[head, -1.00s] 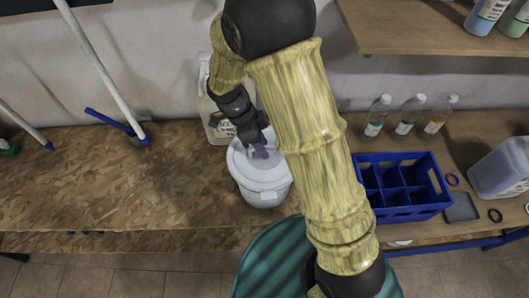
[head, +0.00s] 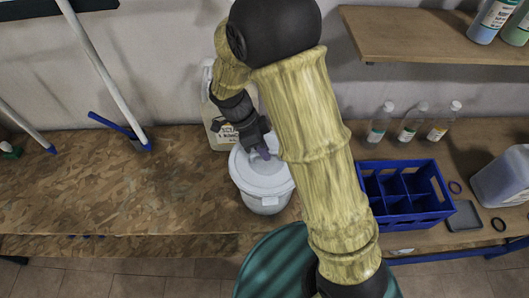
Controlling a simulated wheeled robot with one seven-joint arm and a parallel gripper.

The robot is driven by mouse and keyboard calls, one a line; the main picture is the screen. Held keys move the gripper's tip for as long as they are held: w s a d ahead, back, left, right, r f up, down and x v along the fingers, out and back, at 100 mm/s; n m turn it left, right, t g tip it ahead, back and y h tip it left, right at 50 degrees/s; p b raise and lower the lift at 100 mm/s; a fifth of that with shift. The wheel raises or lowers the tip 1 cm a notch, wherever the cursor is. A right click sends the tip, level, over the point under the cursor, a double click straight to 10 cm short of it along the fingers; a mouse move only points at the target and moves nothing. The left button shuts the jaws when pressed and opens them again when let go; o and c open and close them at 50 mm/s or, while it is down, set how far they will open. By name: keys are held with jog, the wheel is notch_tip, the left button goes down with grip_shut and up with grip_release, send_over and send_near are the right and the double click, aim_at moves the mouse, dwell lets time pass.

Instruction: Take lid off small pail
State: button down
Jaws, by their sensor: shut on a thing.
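A small white pail (head: 266,204) stands near the middle of the wooden bench, close to its front edge. Its pale round lid (head: 254,184) is on top and looks level; I cannot tell whether there is a gap under it. The exact grip point is small and partly hidden by the dark gripper body. My arm covers the area just right of the pail.
A large jug (head: 217,126) stands close behind the pail. A blue divided crate (head: 407,215), several small bottles and a grey container (head: 499,178) are to the right. A green drum (head: 268,262) stands in front.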

notch_tip(320, 180, up, 10)
jog(key=b, duration=0.1)
jog(key=shift+f+b, duration=0.15)
jog(key=shift+b, duration=0.2)
jog(key=shift+f, duration=0.15)
dwell(0.4)
